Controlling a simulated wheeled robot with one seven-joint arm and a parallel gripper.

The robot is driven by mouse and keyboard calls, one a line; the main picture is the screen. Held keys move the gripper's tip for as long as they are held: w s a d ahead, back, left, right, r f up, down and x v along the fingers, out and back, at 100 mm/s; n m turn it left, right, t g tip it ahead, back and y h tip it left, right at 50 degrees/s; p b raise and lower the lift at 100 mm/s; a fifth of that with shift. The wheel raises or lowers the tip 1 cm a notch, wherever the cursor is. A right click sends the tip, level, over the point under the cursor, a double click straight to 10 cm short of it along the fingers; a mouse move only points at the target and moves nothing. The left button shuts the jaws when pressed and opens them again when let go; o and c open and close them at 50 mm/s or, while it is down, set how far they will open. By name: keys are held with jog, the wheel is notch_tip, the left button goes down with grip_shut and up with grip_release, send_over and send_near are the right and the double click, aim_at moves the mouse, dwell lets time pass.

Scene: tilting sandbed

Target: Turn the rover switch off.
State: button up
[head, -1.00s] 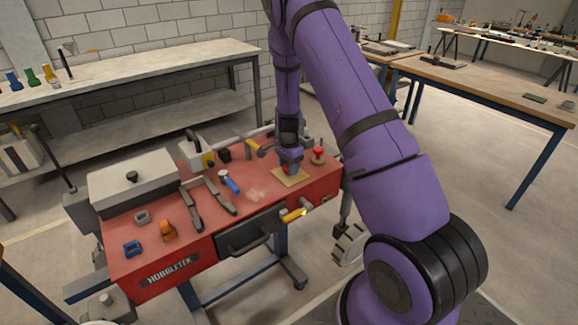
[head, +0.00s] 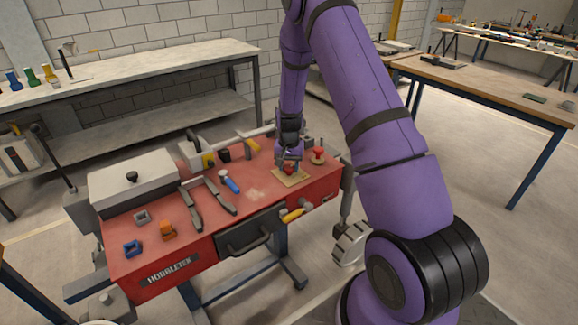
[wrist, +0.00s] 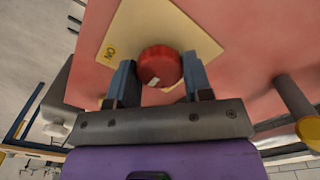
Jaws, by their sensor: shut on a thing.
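The rover switch (head: 289,171) is a round red knob on a pale yellow plate (head: 278,177), near the right end of the red bench. In the wrist view the knob (wrist: 160,66) has a white mark on its rim facing my palm, at the lower left. The plate (wrist: 128,30) carries the word ON at its left corner. My gripper (head: 289,161) is over the plate. In the wrist view its fingers (wrist: 158,72) stand on both sides of the knob and are shut on it. Any other lettering on the plate is out of view or hidden.
A second red knob (head: 318,153) stands just right of the plate. A blue-handled tool (head: 230,183) and a dark grey forked piece (head: 192,207) lie to the left. A yellow handle (head: 292,215) sticks out at the front edge. A grey lidded box (head: 130,185) fills the far left.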

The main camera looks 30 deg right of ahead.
aim_at(289, 167)
jog(key=n, duration=0.4)
jog(key=shift+n, duration=2.2)
jog(key=o, duration=0.9)
jog(key=shift+r, duration=0.1)
notch_tip(289, 167, up, 11)
jog(key=shift+f, duration=0.2)
jog(key=shift+r, duration=0.1)
